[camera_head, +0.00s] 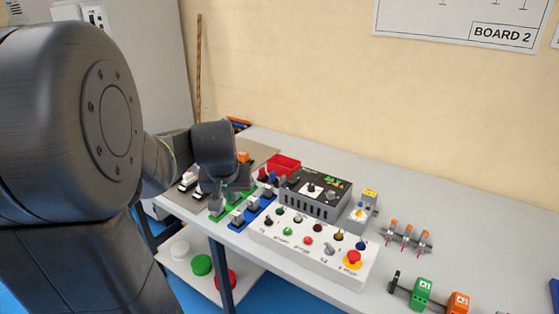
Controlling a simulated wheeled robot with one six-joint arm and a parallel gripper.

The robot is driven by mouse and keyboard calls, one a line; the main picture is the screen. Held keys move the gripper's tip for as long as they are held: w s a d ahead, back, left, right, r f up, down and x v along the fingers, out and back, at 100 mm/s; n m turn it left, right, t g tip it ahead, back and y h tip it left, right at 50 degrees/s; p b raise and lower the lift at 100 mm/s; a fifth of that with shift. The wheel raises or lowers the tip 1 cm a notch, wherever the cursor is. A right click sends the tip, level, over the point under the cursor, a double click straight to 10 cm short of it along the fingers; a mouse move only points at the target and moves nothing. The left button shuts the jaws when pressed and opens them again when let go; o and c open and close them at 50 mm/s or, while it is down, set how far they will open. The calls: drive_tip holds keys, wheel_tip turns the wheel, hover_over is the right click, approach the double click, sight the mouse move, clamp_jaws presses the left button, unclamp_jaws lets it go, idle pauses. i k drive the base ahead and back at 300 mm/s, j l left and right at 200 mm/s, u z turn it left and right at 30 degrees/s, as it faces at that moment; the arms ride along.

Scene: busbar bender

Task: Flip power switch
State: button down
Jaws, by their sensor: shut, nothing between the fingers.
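My gripper (215,206) is left of the middle of the view, at the front left of the table, over or beside the green-based row of small parts (247,193). It points down and is shut with nothing in it. My arm partly hides what is under it, and I cannot tell if it touches a part. A white control panel (290,255) carries buttons, small knobs and a red emergency stop (352,259). Which part is the power switch is not readable at this size.
A blue-based row (254,213) of switch-like parts lies between my gripper and the panel. A red bin (281,167) stands behind. Green (421,289) and orange (457,303) blocks are on the right. Clear table (440,215) shows at the back right.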

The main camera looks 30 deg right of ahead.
sight(292, 181)
drive_tip(key=i+z, duration=0.8)
drive_tip(key=i+j+z, duration=0.25)
drive_tip(key=i+z, duration=0.15)
